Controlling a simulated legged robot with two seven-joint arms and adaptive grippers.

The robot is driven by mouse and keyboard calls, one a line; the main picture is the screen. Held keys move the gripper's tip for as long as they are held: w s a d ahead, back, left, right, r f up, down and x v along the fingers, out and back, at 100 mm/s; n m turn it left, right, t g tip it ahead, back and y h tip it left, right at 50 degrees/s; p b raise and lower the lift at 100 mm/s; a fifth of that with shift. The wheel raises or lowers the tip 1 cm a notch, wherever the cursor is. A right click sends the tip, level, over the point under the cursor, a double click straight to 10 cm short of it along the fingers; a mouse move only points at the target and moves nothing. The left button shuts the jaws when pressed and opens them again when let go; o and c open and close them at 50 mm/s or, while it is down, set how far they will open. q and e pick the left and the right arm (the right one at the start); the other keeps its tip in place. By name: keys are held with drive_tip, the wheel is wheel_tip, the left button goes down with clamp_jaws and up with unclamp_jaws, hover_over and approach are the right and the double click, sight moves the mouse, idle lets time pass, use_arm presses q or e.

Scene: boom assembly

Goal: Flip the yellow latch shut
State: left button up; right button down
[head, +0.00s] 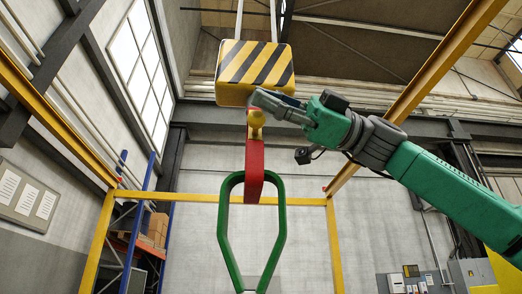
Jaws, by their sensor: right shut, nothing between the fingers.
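A block with yellow and black stripes (255,73) hangs from above in the upper middle. A small yellow part (256,119), which looks like the latch, sits under it at the top of a red piece (254,170). A green link (223,225) hangs at the red piece's lower end. My right gripper (256,98) comes in from the right, shut and empty, just below the block and close above the yellow part. I cannot tell whether it touches the yellow part. My left gripper is not in view.
A yellow frame (230,198) stands around the hanging parts, with a post at each side and a beam at upper right. A shelf with boxes (157,230) stands at the lower left behind it. The air left of the block is clear.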

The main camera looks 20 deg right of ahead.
drive_tip(key=shift+w+d+f, duration=0.4)
drive_tip(key=shift+d+f, duration=0.05)
drive_tip(key=shift+f, duration=0.25)
drive_tip(key=shift+a+f, duration=0.1)
drive_tip(key=shift+a, duration=0.05)
drive_tip(key=shift+b, duration=0.3)
